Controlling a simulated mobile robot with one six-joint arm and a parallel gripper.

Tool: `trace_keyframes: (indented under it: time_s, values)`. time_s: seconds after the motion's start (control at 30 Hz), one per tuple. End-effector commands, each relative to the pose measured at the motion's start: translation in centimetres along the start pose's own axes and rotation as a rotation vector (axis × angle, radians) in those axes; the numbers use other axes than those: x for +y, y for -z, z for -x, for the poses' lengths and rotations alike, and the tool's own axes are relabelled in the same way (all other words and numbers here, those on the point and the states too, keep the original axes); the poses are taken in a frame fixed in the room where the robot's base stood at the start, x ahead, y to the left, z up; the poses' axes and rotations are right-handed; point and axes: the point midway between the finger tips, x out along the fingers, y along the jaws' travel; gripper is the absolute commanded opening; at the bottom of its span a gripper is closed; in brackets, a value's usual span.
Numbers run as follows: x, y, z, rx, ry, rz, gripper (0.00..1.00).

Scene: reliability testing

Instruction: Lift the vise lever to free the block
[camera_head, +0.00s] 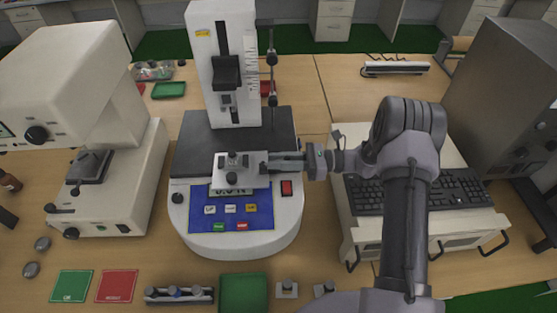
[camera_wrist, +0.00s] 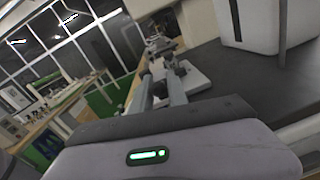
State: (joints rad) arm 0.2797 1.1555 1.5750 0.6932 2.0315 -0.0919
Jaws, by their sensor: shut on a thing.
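The small vise (camera_head: 222,172) sits on the test stand's dark bed, in front of the white column. It has a pale base with dark metal parts on top. My gripper (camera_head: 270,164) reaches in from the right, roughly level, with its fingertips at the vise's right side. In the wrist view my gripper's two fingers (camera_wrist: 160,78) point at the vise (camera_wrist: 187,80) and are close together. They are shut on a small part there, which looks like the vise lever; the fingers mostly hide it. I cannot make out the block clearly among the dark parts of the vise.
The test stand (camera_head: 245,238) has a blue button panel and a red switch. A white column (camera_head: 211,70) rises behind the vise. A white machine (camera_head: 85,90) stands left, a keyboard (camera_head: 440,190) right. Green (camera_head: 72,286) and red (camera_head: 117,286) mats and a green tray (camera_head: 243,292) lie in front.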

Motion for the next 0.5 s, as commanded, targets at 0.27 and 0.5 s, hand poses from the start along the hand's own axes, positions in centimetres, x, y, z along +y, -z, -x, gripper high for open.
trace_keyframes:
  time_s: [0.27,0.5]
  values:
    - [0.2,-0.8,-0.2,0.083,0.014,0.007,0.0]
    - [0.4,-1.9,-0.6,0.27,0.05,0.022,0.0]
